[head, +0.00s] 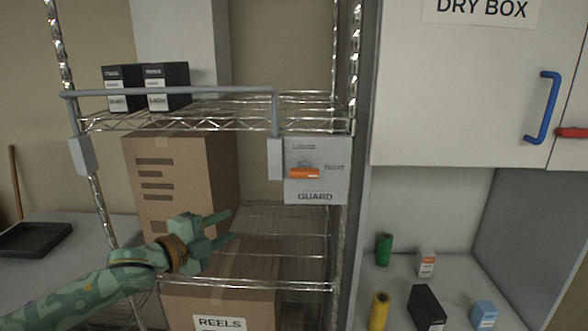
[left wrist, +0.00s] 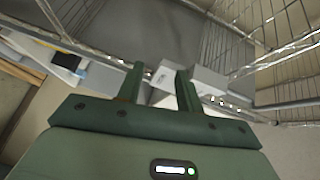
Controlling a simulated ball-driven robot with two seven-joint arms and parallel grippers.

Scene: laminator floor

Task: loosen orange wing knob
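The orange wing knob (head: 304,173) sits on a grey plate (head: 316,187) marked LOOSE, TIGHT and GUARD, on the front right of the wire rack. The knob lies about level, with its right end toward the word TIGHT. My left gripper (head: 231,228) is below and to the left of the knob, apart from it, in front of the cardboard boxes. Its two fingers are spread with nothing between them. In the left wrist view the open fingers (left wrist: 159,84) also show. I cannot make out the knob there. My right gripper is in neither view.
A grey guard bar (head: 180,92) runs across the upper shelf's front, before two black boxes (head: 146,87). Cardboard boxes (head: 165,195) fill the lower left shelves. To the right are a white cabinet with a blue handle (head: 543,107) and a counter with small items.

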